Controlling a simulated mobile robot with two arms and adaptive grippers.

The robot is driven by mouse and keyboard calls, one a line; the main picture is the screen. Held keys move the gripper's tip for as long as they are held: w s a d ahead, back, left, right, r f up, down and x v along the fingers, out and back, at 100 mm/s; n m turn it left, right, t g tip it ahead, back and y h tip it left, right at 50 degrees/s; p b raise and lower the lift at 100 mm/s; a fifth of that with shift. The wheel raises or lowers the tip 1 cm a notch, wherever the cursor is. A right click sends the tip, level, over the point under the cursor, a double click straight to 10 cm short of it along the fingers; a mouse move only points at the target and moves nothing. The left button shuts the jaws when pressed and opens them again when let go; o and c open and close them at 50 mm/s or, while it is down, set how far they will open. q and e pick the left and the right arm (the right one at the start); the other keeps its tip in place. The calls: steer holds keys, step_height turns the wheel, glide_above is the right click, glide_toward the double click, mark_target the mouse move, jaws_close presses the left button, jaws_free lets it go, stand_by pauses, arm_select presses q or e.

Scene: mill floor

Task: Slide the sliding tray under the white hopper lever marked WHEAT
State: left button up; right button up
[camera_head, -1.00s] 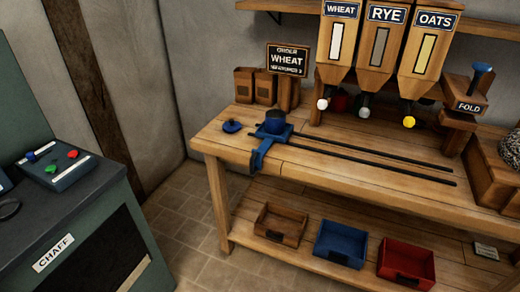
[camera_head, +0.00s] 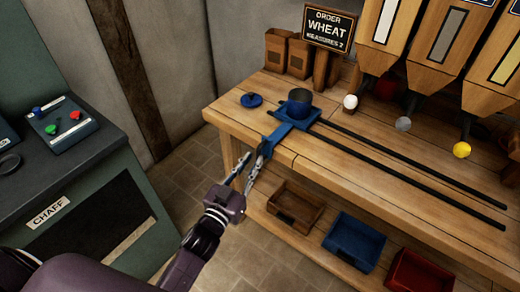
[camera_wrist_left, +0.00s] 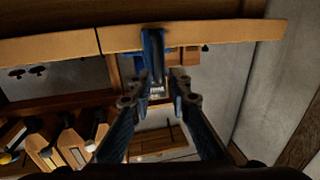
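The blue sliding tray (camera_head: 312,117) sits at the left end of two dark rails on the wooden bench, with a dark blue cup (camera_head: 299,101) on it. Its blue handle (camera_head: 273,141) reaches over the bench's front edge; it also shows in the left wrist view (camera_wrist_left: 153,50). The white ball lever (camera_head: 350,102) hangs under the leftmost hopper (camera_head: 383,50), to the right of the tray. My left gripper (camera_head: 256,160) is open just in front of the handle. In the left wrist view the handle lies ahead between the parted fingers; contact is not clear. My right gripper is not in view.
The rails (camera_head: 400,172) run right past the grey lever (camera_head: 403,124) and yellow lever (camera_head: 461,150). A blue lid (camera_head: 252,100) lies left of the tray. Wooden, blue (camera_head: 352,241) and red bins stand on the lower shelf. A green CHAFF cabinet (camera_head: 90,215) stands left.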

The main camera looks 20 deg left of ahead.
mark_target(258, 155)
arm_select(q)
steer(key=w, duration=0.4)
steer(key=shift+d, duration=0.35)
steer(key=shift+w+f, duration=0.1)
steer(key=shift+w, duration=0.2)
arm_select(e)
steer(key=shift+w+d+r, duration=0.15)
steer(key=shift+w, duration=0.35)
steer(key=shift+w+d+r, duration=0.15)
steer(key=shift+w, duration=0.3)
arm_select(q)
jaws_close()
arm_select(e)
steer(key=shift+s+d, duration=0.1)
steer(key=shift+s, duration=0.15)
